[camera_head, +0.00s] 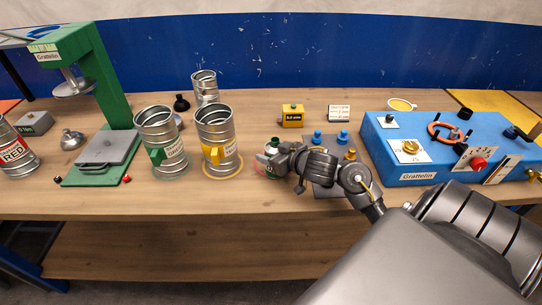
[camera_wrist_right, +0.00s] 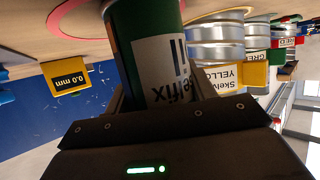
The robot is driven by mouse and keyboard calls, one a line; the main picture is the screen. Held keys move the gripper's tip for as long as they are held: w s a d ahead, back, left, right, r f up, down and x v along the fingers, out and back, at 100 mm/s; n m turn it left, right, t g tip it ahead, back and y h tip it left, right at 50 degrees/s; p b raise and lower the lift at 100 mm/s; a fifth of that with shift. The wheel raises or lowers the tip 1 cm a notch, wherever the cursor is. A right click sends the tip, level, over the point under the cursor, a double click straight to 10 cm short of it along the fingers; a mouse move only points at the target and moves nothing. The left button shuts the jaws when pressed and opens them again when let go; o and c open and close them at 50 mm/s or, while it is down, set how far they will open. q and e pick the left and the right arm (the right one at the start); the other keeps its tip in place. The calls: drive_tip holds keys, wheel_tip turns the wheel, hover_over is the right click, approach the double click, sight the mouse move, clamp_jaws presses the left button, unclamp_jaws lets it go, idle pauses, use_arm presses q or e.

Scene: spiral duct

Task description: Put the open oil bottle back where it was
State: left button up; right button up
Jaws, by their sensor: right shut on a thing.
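A green bottle (camera_head: 271,147) with a white label is the one that fits the oil bottle. It also shows in the wrist view (camera_wrist_right: 122,45), where the label letters are upside down and partly cut off. My right gripper (camera_head: 285,161) is shut on it, with a finger on each side in the wrist view. The bottle is at a pink-red ring (camera_head: 260,170) on the table, which also shows in the wrist view (camera_wrist_right: 66,18). The bottle's base is out of sight, so I cannot tell whether it touches the table. My left gripper is not in view.
Left of the bottle stand metal cans with a yellow tag (camera_head: 222,131) and a green tag (camera_head: 160,132). A yellow block (camera_head: 292,116) is behind. A dark plate (camera_head: 325,190) with blue and brass knobs and a blue console (camera_head: 408,172) lie to the right.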

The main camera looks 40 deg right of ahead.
drive_tip(key=shift+r, duration=0.1)
drive_tip(key=shift+f, duration=0.2)
drive_tip(key=o, duration=1.1)
drive_tip(key=shift+r, duration=0.2)
drive_tip(key=p+v, duration=0.2)
drive_tip(key=v, duration=1)
